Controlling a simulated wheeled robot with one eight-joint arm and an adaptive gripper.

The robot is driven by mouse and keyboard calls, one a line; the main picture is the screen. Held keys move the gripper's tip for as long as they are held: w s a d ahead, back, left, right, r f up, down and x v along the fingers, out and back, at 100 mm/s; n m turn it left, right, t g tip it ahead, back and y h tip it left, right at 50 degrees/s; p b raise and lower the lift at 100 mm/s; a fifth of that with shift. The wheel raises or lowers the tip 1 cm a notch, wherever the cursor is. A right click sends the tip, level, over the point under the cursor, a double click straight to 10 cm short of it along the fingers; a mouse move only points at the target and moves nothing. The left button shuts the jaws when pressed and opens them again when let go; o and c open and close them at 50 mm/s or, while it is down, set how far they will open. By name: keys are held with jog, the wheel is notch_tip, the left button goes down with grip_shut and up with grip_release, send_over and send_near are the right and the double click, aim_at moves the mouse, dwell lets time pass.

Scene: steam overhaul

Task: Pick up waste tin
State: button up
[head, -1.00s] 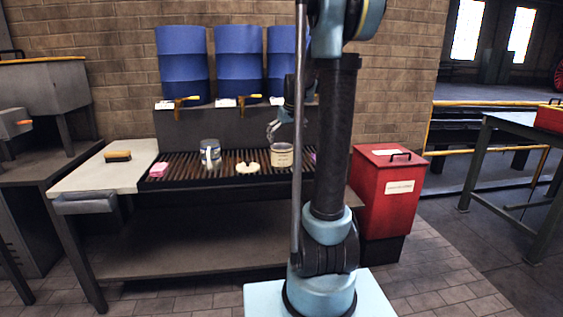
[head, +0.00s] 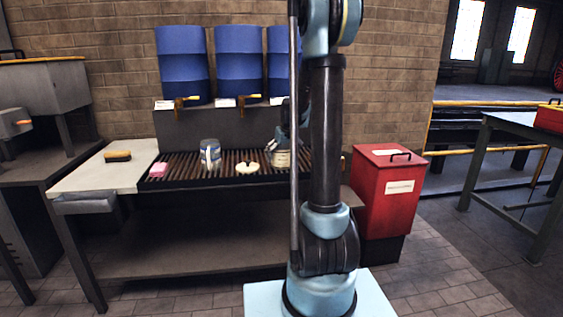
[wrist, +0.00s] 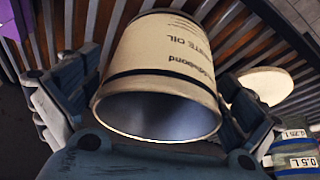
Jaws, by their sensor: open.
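The waste tin (head: 282,158) is a cream can with dark lettering standing on the slatted rack near my arm in the head view. In the wrist view the waste tin (wrist: 165,65) fills the middle, with its open mouth towards the camera and "WASTE OIL" lettering partly readable. My gripper (wrist: 155,100) is open, with one finger on each side of the tin. Whether the fingers touch it I cannot tell. In the head view my gripper (head: 283,140) is at the tin and partly hidden by my arm.
A round cream piece (head: 247,168) and a clear measuring jug (head: 210,154) stand on the rack (head: 190,179) left of the tin. A pink block (head: 159,169) and a brush (head: 118,156) lie further left. Blue drums (head: 239,65) with taps stand above. A red bin (head: 388,190) is at right.

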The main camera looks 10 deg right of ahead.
jog(key=shift+f, duration=0.2)
jog(key=shift+c, duration=0.6)
jog(key=c, duration=1.1)
jog(key=shift+r, duration=0.15)
